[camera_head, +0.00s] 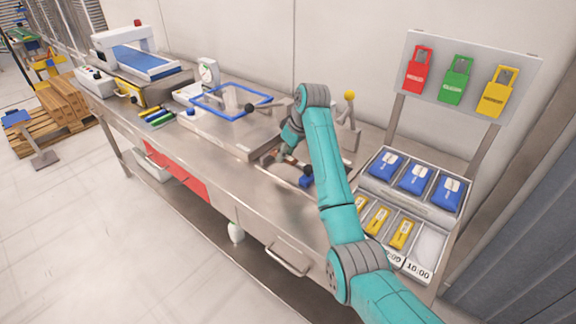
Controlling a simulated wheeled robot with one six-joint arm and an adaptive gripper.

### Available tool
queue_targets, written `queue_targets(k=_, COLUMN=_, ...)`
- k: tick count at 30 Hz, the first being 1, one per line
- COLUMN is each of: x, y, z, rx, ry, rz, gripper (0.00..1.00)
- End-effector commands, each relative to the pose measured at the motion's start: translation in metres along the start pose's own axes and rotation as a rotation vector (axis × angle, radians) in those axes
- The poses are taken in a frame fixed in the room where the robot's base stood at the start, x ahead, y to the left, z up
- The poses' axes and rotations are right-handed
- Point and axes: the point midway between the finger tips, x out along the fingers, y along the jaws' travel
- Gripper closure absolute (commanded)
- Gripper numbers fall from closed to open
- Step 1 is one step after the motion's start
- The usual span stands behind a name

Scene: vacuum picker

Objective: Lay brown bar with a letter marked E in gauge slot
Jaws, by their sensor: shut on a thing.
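My gripper (277,156) is low over the middle of the steel bench (225,168), at the end of my teal arm. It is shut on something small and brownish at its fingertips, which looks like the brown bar. The arm and fingers hide most of it, and no letter E can be read. Several coloured bars (157,117) lie side by side further left on the bench, one green and one yellow among them. I cannot make out the gauge slot for certain.
A blue frame (231,101), a dial gauge (208,74) and a belt machine (146,61) stand behind and left. A rack with blue packs (415,179) is at right. The bench's front left is clear.

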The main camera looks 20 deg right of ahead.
Motion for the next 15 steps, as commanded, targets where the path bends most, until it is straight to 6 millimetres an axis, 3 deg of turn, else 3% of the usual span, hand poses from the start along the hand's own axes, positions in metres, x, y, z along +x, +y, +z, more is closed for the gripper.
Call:
queue_targets(k=12, x=0.043, y=0.000, z=0.018, rx=0.000, ry=-0.001, rz=-0.001, gripper=0.98)
queue_targets(k=15, x=0.045, y=0.000, z=0.019, rx=0.000, ry=0.001, rz=0.000, gripper=0.98)
